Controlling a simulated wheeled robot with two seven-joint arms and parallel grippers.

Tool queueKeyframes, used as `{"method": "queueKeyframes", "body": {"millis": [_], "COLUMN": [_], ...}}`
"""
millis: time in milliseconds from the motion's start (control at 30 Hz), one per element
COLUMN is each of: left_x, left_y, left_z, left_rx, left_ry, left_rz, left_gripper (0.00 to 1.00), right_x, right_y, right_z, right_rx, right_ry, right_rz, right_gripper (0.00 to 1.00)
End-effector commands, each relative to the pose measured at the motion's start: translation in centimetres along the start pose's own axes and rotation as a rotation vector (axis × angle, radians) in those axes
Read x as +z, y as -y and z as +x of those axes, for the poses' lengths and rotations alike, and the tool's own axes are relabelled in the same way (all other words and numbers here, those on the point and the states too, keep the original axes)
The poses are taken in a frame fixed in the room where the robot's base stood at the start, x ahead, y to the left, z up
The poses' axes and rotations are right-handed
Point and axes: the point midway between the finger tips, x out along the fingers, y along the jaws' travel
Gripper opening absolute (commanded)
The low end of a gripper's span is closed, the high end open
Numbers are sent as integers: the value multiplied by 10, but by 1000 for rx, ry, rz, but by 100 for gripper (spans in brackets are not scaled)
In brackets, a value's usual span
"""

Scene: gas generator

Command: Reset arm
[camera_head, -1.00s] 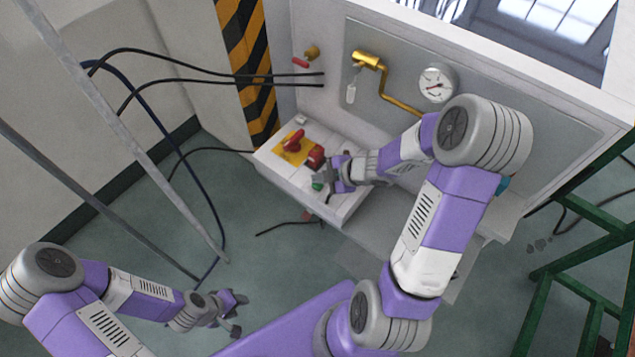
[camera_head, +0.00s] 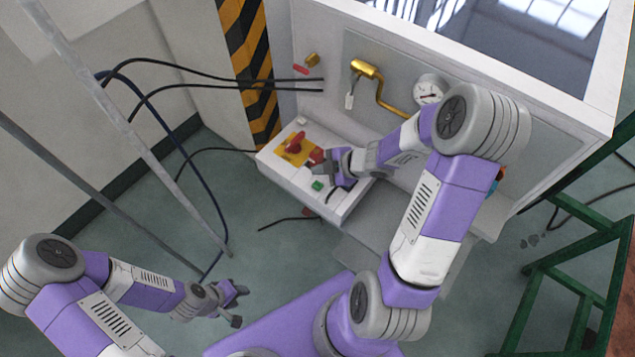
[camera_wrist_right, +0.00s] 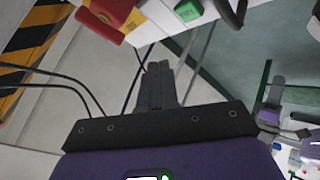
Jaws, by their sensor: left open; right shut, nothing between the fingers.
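My right gripper (camera_head: 322,171) is over the white control box (camera_head: 333,212) in the head view. Its fingers are together and empty, and the shut fingers (camera_wrist_right: 157,70) point up the picture in the right wrist view. The green button (camera_head: 317,186) is beside the fingertips in the head view; it also shows at the top of the wrist view (camera_wrist_right: 188,10), apart from the fingers. A red rotary switch (camera_head: 294,144) on a yellow plate and a red button (camera_head: 318,156), partly hidden by the gripper, are on the box. My left gripper (camera_head: 238,305) is open and empty above the floor.
The cabinet panel behind carries a gauge (camera_head: 429,91) and a yellow pipe (camera_head: 384,96). Black cables (camera_head: 215,78) run in from the left past a striped post (camera_head: 248,65). A green frame (camera_head: 560,282) stands at right.

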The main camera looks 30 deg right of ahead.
Motion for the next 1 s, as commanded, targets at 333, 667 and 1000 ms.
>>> {"method": "queueKeyframes", "body": {"millis": [333,667,1000], "left_x": [0,0,0], "left_y": [0,0,-2], "left_z": [0,0,-5], "left_rx": [0,0,0], "left_ry": [0,0,0], "left_rz": [0,0,0], "left_gripper": [43,43,43], "right_x": [0,0,-26], "right_y": [0,1,56], "right_z": [0,1,60], "right_rx": [0,-1,-97], "right_ry": [0,-1,22], "right_rz": [0,5,559], "right_gripper": [0,0,0]}}
